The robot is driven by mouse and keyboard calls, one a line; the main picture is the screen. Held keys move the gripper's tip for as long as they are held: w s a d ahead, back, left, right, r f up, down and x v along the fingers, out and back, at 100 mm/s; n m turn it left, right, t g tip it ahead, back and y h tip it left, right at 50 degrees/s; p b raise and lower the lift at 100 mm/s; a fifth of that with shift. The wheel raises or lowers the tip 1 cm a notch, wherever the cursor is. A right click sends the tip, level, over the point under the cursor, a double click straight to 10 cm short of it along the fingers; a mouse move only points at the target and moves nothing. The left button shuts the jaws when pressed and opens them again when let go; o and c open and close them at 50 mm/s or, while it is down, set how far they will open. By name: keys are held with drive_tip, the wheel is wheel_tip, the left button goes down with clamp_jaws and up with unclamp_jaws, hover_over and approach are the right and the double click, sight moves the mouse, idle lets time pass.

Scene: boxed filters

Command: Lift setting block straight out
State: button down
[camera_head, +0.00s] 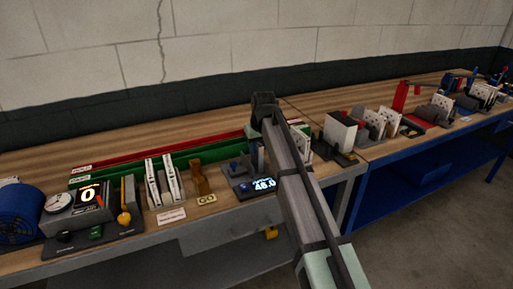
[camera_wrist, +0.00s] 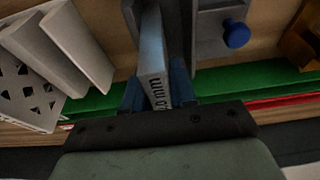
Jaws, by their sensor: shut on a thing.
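The setting block (camera_wrist: 153,65) is a light grey slab with dark "mm" lettering on its end face. It stands between the two blue fingers of my gripper (camera_wrist: 157,92) in the wrist view, and the fingers are shut on it. Its far end meets a grey fixture (camera_wrist: 208,40) with a blue knob (camera_wrist: 236,33). I cannot tell how deep the block sits in it. In the head view my arm hides the block and my fingertips. A lit display (camera_head: 264,184) shows beside my arm there.
White filter plates (camera_wrist: 62,45) stand left of the block in the wrist view. Green (camera_wrist: 270,76) and red trays run along the bench back.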

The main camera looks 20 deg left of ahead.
drive_tip(key=shift+s+a+r, duration=0.1)
drive_tip(key=shift+s+a, duration=0.3)
idle(1.6)
drive_tip(key=c, duration=0.8)
unclamp_jaws()
drive_tip(key=shift+c, duration=0.2)
drive_tip(key=shift+r, duration=0.1)
